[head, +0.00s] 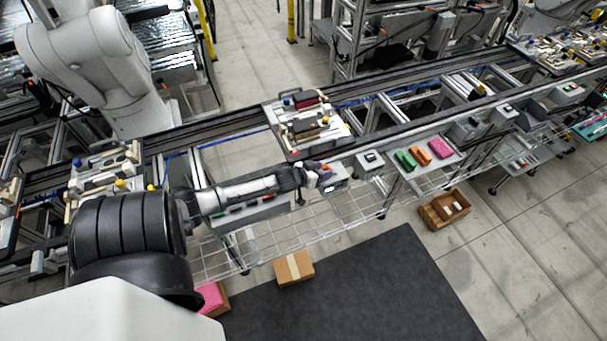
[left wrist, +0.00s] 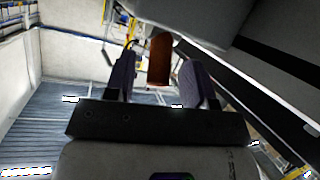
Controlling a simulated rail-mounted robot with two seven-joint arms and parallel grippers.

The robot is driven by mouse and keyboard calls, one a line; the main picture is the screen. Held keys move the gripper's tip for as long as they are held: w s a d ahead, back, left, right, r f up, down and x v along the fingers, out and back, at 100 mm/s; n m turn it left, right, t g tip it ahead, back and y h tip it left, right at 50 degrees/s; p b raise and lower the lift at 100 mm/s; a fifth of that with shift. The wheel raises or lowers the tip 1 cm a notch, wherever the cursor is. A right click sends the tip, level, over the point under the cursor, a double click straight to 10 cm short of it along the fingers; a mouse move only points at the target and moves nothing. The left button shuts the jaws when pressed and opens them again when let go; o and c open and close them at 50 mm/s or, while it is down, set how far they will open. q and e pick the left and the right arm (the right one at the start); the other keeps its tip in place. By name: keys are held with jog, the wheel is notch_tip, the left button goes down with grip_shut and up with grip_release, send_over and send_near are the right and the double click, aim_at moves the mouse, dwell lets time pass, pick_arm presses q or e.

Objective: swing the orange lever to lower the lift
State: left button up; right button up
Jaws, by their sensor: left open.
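The orange lever (left wrist: 159,60) shows in the left wrist view as a rounded orange-brown bar. It stands between the two purple-padded fingers of my left gripper (left wrist: 160,80), with a gap to the finger on each side. In the head view my left gripper (head: 318,172) is at a grey box (head: 335,186) on the near side of the conveyor. The lever is hard to make out there, with only a small orange patch by the fingertips. I cannot tell which part is the lift. My right gripper is not in view.
A pallet with fixtures (head: 290,148) sits on the conveyor just behind my left gripper. A rack with green, orange and pink pieces (head: 438,148) stands to the right. Cartons (head: 294,268) lie on the floor by a dark mat (head: 380,295).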

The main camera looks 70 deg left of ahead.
pick_arm(q)
jog(key=p+v, duration=0.1)
jog(key=v, duration=1)
jog(key=shift+s, duration=0.15)
